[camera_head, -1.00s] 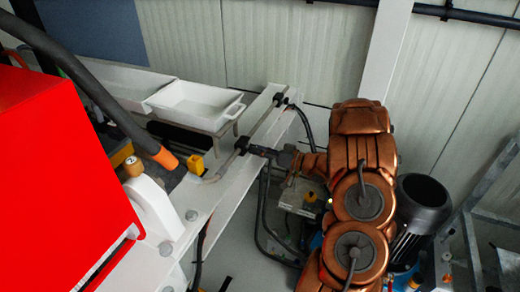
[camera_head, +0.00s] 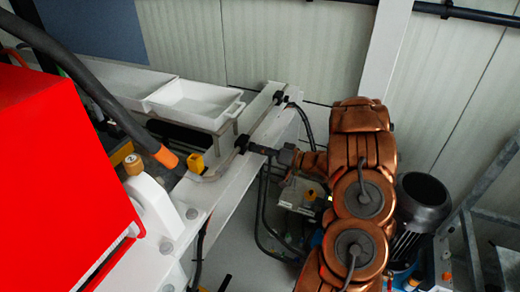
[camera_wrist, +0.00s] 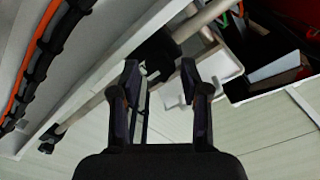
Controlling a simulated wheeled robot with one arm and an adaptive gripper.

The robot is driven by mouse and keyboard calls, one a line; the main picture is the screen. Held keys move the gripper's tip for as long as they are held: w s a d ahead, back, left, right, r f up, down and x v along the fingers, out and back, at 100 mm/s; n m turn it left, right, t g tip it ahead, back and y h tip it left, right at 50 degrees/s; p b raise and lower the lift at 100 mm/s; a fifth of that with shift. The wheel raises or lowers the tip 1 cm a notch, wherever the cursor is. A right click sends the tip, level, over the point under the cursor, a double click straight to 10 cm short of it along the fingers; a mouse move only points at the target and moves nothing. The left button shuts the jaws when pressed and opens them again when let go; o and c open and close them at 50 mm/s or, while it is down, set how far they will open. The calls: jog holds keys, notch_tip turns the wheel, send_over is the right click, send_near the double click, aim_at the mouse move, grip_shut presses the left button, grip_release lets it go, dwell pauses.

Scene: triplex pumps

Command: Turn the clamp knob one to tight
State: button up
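A thin metal rail on the white beam carries two black clamps. The near clamp (camera_head: 242,143) sits right at the tip of my gripper (camera_head: 256,149) in the head view. I cannot tell which clamp is knob one. In the wrist view my gripper (camera_wrist: 160,72) has its two dark fingers apart, with nothing held between them. The black clamp body (camera_wrist: 157,52) shows beyond and between the fingertips, seemingly close. I cannot tell whether they touch it. The far clamp (camera_head: 279,97) is up the rail, and is at the lower left in the wrist view (camera_wrist: 47,141).
A white tray (camera_head: 195,102) stands behind the beam (camera_head: 232,172). A red housing (camera_head: 60,170) and a dark hose with an orange end (camera_head: 166,157) are on the left. Black cables hang below the beam. A dark motor (camera_head: 423,202) stands right of my arm.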

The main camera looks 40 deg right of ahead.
jog(key=shift+o, duration=0.8)
jog(key=v, duration=1.2)
jog(key=shift+w, duration=0.1)
